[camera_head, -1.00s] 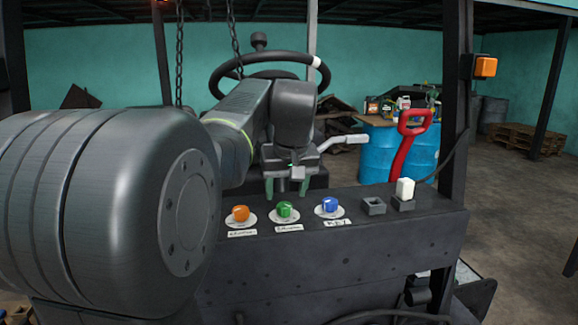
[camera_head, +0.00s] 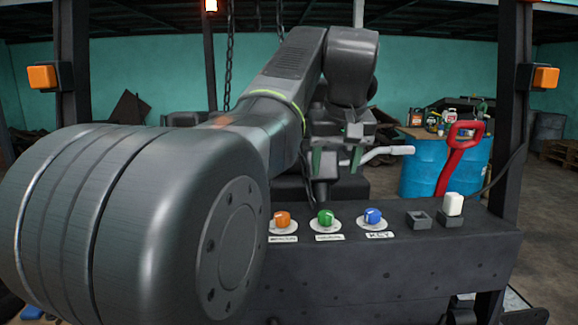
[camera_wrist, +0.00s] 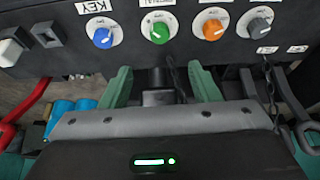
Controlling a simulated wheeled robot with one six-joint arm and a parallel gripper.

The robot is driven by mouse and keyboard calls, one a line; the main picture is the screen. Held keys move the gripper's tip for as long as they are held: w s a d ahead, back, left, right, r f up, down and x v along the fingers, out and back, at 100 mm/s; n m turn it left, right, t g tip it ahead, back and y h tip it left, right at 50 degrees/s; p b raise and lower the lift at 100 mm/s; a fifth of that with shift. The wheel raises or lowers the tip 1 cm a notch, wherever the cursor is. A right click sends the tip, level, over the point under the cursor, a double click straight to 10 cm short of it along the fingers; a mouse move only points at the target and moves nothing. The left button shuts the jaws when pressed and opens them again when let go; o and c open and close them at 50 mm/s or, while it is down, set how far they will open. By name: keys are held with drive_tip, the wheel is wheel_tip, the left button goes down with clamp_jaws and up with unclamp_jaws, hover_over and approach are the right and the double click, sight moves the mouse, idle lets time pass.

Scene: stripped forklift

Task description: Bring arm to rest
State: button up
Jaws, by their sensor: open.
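My arm reaches from the left foreground over the dark control panel (camera_head: 400,265), with its forearm raised and its wrist bent down. My gripper (camera_head: 336,165) is open and empty, with its green fingers apart, above and behind the row of knobs in the head view. The wrist view shows the fingers (camera_wrist: 162,88) with a gap between them. A dark post (camera_wrist: 158,85) shows beyond or between them; its distance I cannot tell. The fingers appear clear of the knobs.
The panel carries an orange knob (camera_head: 282,219), a green knob (camera_head: 325,217), a blue knob (camera_head: 373,215), and a grey knob (camera_wrist: 259,18). A white block (camera_head: 453,204) sits in a square holder beside an empty one (camera_head: 418,220). A red lever (camera_head: 458,158) rises at right.

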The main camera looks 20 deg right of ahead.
sight(326, 213)
drive_tip(key=p+x, duration=0.1)
drive_tip(key=x, duration=1.3)
drive_tip(key=shift+r, duration=0.1)
